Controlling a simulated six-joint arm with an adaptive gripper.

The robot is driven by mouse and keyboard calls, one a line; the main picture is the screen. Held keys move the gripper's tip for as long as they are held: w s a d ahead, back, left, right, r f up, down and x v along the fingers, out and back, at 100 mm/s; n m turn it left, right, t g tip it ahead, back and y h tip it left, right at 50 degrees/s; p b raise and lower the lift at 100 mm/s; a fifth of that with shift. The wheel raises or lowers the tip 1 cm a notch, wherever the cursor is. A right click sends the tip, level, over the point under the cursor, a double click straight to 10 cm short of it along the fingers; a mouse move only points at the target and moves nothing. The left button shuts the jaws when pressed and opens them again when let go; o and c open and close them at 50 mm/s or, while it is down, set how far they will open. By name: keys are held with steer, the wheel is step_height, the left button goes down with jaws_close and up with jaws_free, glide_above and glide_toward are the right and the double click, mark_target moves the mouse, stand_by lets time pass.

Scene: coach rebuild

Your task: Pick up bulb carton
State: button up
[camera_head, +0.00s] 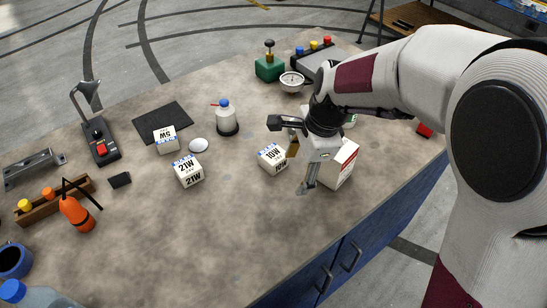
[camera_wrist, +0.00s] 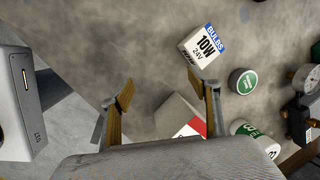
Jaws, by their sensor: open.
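Three white bulb cartons with blue edges stand on the bench: a 5W carton (camera_head: 166,140), a 21W carton (camera_head: 188,172) and a 10W carton (camera_head: 271,158). The 10W carton also shows in the wrist view (camera_wrist: 203,47), marked "BULBS 10W 24V", beyond the right-hand finger. My gripper (camera_head: 299,168) is open and empty, above the bench just right of the 10W carton in the head view. In the wrist view its fingers (camera_wrist: 165,92) are spread wide with bare bench between their tips. The 10W carton is outside the gap.
A larger white and red box (camera_head: 341,165) stands close by my gripper, partly hidden by it. A green-topped tin (camera_wrist: 243,81) and a green-white can (camera_wrist: 256,134) are near the 10W carton. The front middle of the bench is clear.

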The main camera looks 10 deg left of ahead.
mark_target(277, 155)
steer(key=w+a+r+m+t+y, duration=0.1)
steer(key=w+a+m, duration=0.2)
steer(key=m, duration=0.9)
steer(key=shift+w+a+r+t, duration=0.25)
steer(key=shift+w+a+t, duration=0.05)
steer(key=shift+w, duration=1.35)
steer(key=shift+x, duration=1.35)
steer(key=shift+f, duration=0.1)
